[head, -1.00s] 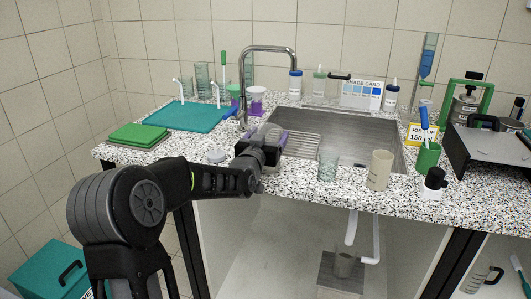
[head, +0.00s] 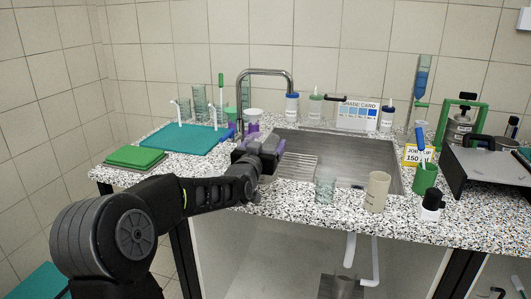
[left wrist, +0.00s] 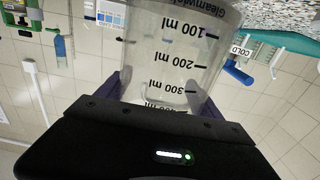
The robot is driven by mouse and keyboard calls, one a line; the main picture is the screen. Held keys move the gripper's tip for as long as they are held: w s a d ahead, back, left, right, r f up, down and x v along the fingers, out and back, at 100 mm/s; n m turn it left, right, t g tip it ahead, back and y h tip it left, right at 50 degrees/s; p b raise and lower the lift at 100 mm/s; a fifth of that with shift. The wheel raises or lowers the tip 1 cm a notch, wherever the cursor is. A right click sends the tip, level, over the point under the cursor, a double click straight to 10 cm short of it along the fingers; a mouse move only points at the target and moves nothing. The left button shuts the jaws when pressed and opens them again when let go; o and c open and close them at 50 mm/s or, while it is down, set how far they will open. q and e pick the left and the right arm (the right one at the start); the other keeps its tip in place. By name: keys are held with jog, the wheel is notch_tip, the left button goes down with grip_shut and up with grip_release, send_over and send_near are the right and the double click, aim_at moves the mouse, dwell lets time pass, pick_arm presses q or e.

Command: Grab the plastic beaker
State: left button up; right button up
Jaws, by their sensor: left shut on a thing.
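My left gripper (head: 268,151) is over the counter at the left front corner of the sink. In the left wrist view its purple fingers (left wrist: 166,88) are shut on a clear plastic beaker (left wrist: 172,50) with black marks of 100, 200 and 300 ml. The beaker sits between the fingers and looks empty. In the head view my gripper hides most of it, so I cannot tell whether it touches the counter. My right gripper is not in view.
A clear glass beaker (head: 325,190) and a beige beaker (head: 377,192) stand at the sink's front edge. The tap (head: 266,72) rises behind my gripper. A teal mat (head: 185,139) and green boards (head: 135,157) lie to the left. A green cup (head: 425,178) stands right.

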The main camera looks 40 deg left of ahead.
pick_arm(q)
jog(key=shift+r, duration=2.85)
